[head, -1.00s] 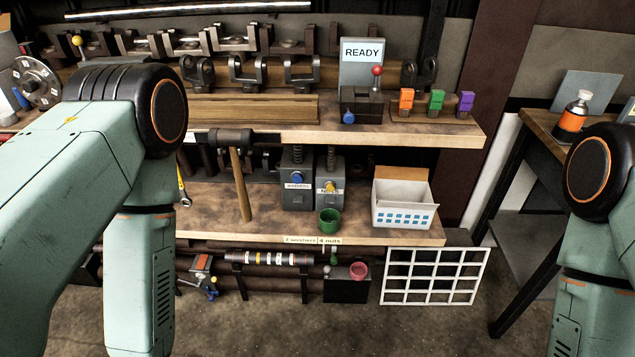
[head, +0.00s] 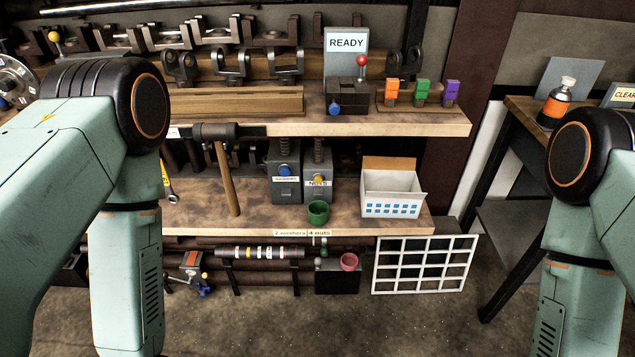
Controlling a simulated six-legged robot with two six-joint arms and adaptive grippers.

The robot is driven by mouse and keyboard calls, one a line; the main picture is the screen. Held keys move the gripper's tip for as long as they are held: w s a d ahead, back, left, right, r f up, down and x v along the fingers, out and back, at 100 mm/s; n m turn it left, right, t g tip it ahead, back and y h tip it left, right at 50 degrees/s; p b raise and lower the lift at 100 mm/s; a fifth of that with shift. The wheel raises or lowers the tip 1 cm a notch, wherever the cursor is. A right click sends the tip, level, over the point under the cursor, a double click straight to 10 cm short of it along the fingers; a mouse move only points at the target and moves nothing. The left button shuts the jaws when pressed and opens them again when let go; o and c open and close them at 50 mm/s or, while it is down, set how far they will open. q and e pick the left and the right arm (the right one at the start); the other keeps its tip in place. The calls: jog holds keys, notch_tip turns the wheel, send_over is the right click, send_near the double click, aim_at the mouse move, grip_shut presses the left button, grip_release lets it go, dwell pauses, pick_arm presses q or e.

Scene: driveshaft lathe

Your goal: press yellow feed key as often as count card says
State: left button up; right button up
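Two grey feeders stand on the lower shelf. The right one, labelled NUTS, carries the yellow feed key (head: 319,180). The left one, labelled washers, carries a blue key (head: 285,170). The count cards are on the shelf's front edge: one reads 4 nuts (head: 320,233), and the one beside it appears to read 2 washers (head: 290,233). A green cup (head: 318,212) stands in front of the NUTS feeder. My arms show at the left and right edges of the head view, well apart from the feeders. Both grippers are outside the picture.
A white box (head: 392,207) stands right of the feeders. A hammer (head: 228,178) hangs at their left. The upper shelf (head: 400,128) overhangs them and bears a READY sign (head: 346,43), a red-knobbed lever (head: 361,62) and coloured blocks. A white grid rack (head: 424,265) is below.

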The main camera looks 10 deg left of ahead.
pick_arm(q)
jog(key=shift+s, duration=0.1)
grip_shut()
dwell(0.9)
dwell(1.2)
